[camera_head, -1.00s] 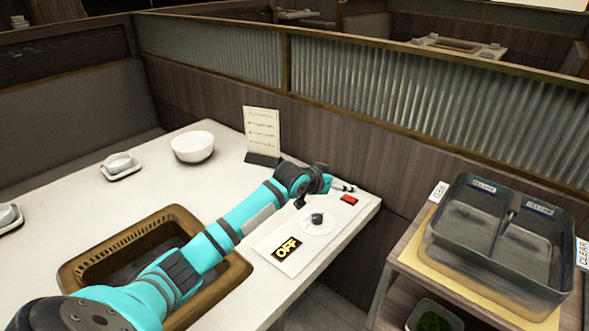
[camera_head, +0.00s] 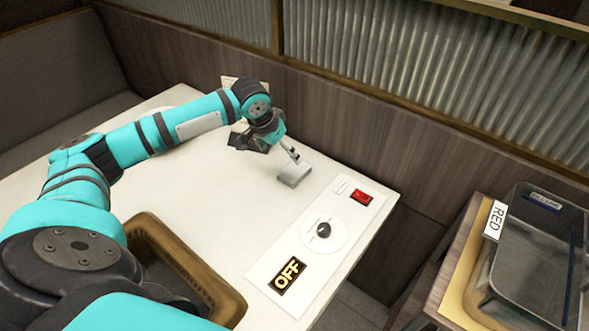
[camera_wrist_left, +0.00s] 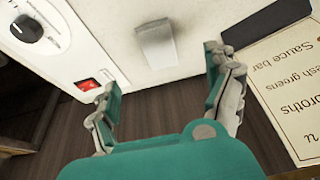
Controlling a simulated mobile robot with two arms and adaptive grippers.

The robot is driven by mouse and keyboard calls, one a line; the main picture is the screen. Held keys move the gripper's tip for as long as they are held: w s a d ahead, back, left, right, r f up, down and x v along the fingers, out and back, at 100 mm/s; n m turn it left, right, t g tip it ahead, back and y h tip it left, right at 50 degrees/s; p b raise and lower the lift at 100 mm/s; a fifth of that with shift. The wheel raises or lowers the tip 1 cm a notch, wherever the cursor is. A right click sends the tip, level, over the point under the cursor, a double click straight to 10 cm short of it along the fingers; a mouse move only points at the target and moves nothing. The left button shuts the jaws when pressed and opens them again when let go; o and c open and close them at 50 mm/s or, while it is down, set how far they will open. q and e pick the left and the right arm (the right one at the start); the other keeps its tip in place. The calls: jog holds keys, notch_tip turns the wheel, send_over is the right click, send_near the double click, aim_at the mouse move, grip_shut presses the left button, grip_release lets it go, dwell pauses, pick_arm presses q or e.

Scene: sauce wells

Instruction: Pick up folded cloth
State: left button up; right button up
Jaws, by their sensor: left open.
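The folded cloth (camera_head: 294,176) is a small pale grey block lying on the white table, left of the control panel. It also shows in the left wrist view (camera_wrist_left: 157,45), near the top centre. My left gripper (camera_head: 268,148) is just above and beside the cloth, with one finger in front of part of it in the head view. In the left wrist view the left gripper (camera_wrist_left: 160,70) is open and empty, its fingers spread to either side with the cloth beyond them. My right gripper is not in view.
A panel (camera_head: 262,268) with a black knob (camera_head: 323,230), a red switch (camera_head: 361,197) and an OFF sign lies right of the cloth. A menu card (camera_wrist_left: 292,85) stands close to the gripper. A wooden partition (camera_head: 400,150) rises behind the table. A brown-rimmed well (camera_head: 185,262) is in front.

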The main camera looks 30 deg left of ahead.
aim_at(294, 170)
pick_arm(q)
jog(key=x, duration=0.4)
jog(key=shift+w+a, duration=0.1)
jog(key=x, duration=0.3)
jog(key=shift+w+f, duration=0.15)
jog(key=x, duration=0.4)
jog(key=shift+w+d+f, duration=0.15)
jog(key=shift+w+d, duration=0.05)
jog(key=shift+w, duration=0.05)
jog(key=shift+w+f, duration=0.1)
jog(key=shift+f, duration=0.1)
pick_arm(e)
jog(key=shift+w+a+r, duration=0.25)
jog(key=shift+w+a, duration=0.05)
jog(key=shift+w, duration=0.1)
pick_arm(q)
jog(key=shift+f+p, duration=0.2)
jog(key=shift+p, duration=0.2)
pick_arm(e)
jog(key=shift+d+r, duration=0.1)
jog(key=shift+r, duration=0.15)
